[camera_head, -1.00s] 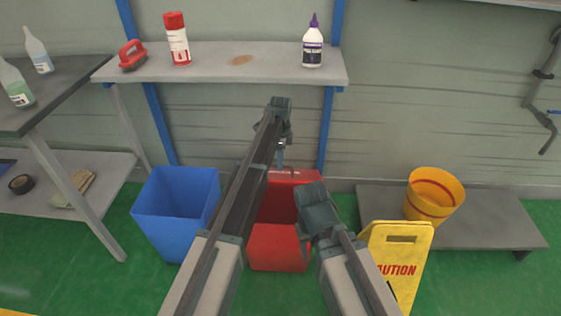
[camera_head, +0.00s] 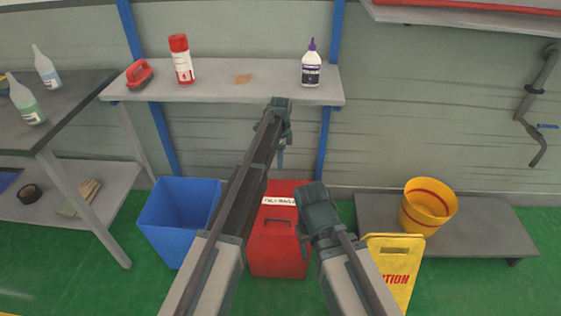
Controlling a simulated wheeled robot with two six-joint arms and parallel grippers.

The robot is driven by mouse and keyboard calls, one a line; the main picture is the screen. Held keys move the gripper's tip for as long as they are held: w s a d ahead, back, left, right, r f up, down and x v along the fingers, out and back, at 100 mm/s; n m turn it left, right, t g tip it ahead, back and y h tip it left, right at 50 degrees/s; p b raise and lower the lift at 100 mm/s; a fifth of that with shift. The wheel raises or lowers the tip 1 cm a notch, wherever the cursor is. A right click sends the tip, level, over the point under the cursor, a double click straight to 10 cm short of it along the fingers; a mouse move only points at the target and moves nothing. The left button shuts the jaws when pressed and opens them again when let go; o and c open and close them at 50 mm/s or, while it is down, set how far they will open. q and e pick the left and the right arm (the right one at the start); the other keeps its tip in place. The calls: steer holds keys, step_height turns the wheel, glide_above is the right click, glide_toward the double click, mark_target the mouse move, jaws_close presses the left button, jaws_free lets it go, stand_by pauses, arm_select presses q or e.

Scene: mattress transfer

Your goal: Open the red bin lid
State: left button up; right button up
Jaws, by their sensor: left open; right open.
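The red bin (camera_head: 279,260) stands on the green floor in the middle of the head view. Its red lid (camera_head: 290,228) appears down over the opening, with a handle and a white label near its back; the label is partly covered. My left gripper (camera_head: 281,155) is open and empty, above and behind the lid, apart from it. My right gripper (camera_head: 319,208) is open beside the lid's right edge in the picture; its fingertips are hard to see. My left arm hides the bin's left side.
A blue bin (camera_head: 178,222) stands left of the red one. A yellow caution sign (camera_head: 397,270) is at the right, before a low platform (camera_head: 475,240) bearing a yellow bucket (camera_head: 428,205). A wall shelf (camera_head: 215,88) with bottles lies behind my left gripper.

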arm_select(q)
step_height(320, 180, up, 6)
steer(key=p, duration=0.5)
steer(key=shift+w+r, duration=0.2)
steer(key=shift+w, duration=0.05)
steer(key=s+r+n+p, duration=0.2)
steer(key=s+n, duration=0.2)
steer(key=s, duration=0.8)
steer(key=s+r+n+p, duration=0.3)
steer(key=s+n, duration=0.2)
steer(key=s, duration=0.7)
steer(key=s+r+n+y+p, duration=0.1)
steer(key=s+r+n+p, duration=0.2)
steer(key=s, duration=0.9)
steer(key=shift+s+a+n, duration=0.25)
steer(key=shift+a+n, duration=0.1)
steer(key=shift+n, duration=0.75)
